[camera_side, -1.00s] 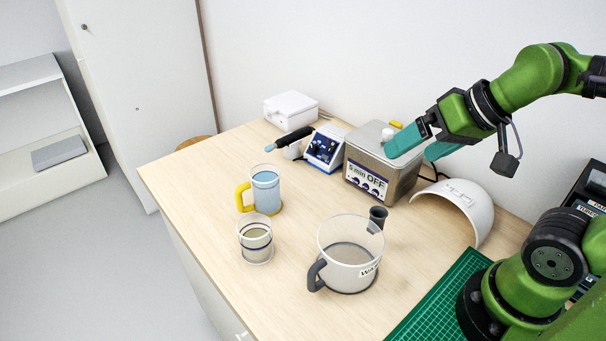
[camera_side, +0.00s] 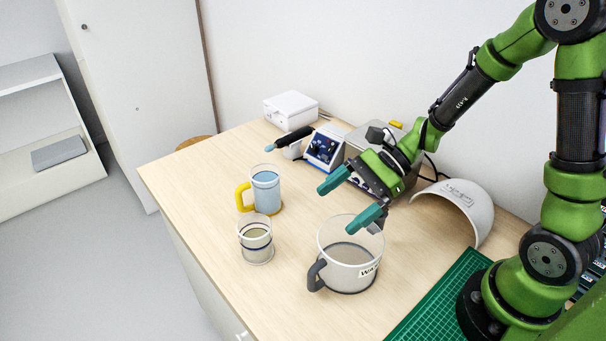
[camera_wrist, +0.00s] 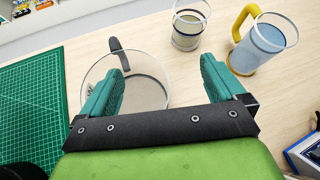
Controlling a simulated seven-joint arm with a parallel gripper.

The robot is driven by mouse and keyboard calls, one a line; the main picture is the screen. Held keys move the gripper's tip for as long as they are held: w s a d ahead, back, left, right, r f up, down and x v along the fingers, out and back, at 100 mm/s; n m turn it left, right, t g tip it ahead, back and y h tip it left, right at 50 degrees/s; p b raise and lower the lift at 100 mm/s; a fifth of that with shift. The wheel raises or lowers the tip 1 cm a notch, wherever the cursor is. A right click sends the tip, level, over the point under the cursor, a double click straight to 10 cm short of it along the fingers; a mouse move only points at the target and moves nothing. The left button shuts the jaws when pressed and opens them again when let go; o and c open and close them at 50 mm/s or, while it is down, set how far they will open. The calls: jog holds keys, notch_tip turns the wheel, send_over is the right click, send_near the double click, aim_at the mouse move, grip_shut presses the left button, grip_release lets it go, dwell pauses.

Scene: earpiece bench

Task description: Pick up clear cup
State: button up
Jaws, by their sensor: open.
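A small clear cup (camera_side: 256,243) without a handle stands upright on the table, with a pale greenish liquid and dark bands; it also shows in the wrist view (camera_wrist: 188,32) at the top. A clear mug (camera_side: 266,192) with a yellow handle and blue liquid stands just behind it. A large clear jug (camera_side: 345,268) with a grey handle and a label stands to the right of the cup. My gripper (camera_side: 338,209) is open and empty, above the table near the jug's far rim. In the wrist view, the jug lies partly behind the left finger.
A metal bath (camera_side: 358,150) is partly hidden behind my arm. A blue-screened device (camera_side: 324,148), a dark handheld tool (camera_side: 293,139) and a white box (camera_side: 291,108) stand at the back. A white curved shell (camera_side: 462,207) and green mat (camera_side: 430,305) lie right. The table's front left is clear.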

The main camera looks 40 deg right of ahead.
jog(key=w+r+m+t+y, duration=0.1)
jog(key=w+m+t, duration=0.1)
jog(key=w+m, duration=0.15)
send_over(254, 225)
jog(key=s+d, duration=0.3)
jog(key=s, duration=0.2)
notch_tip(254, 225, down, 4)
jog(key=shift+w+x, duration=0.2)
jog(key=shift+x, duration=2.55)
jog(key=shift+d, duration=0.15)
jog(key=shift+c, duration=0.4)
jog(key=c, duration=1)
jog(key=shift+t, duration=0.3)
jog(key=shift+c, duration=0.5)
jog(key=shift+r, duration=0.1)
